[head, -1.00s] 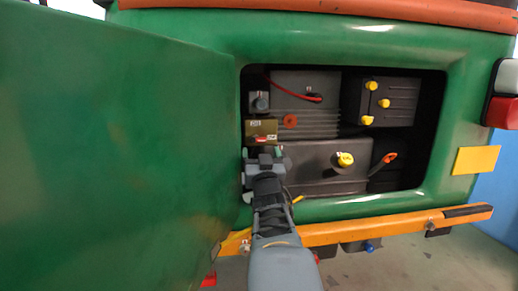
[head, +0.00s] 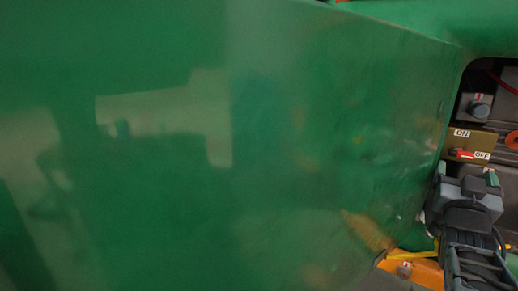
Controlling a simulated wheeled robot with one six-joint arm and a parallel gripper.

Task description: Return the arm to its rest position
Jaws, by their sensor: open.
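My arm reaches up from the bottom right corner of the head view. My gripper (head: 466,173) is at its upper end, with its two fingers apart and nothing seen between them. It is at the left edge of the compartment opening, just below a tan switch box (head: 473,142) marked ON and OFF. A small red lever on the box lies by the OFF label. I cannot tell whether the gripper touches anything there. Most of the arm is outside the frame.
A large green open door panel (head: 270,130) fills most of the view, close to the left of my arm. An orange bar (head: 412,268) runs below the opening.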

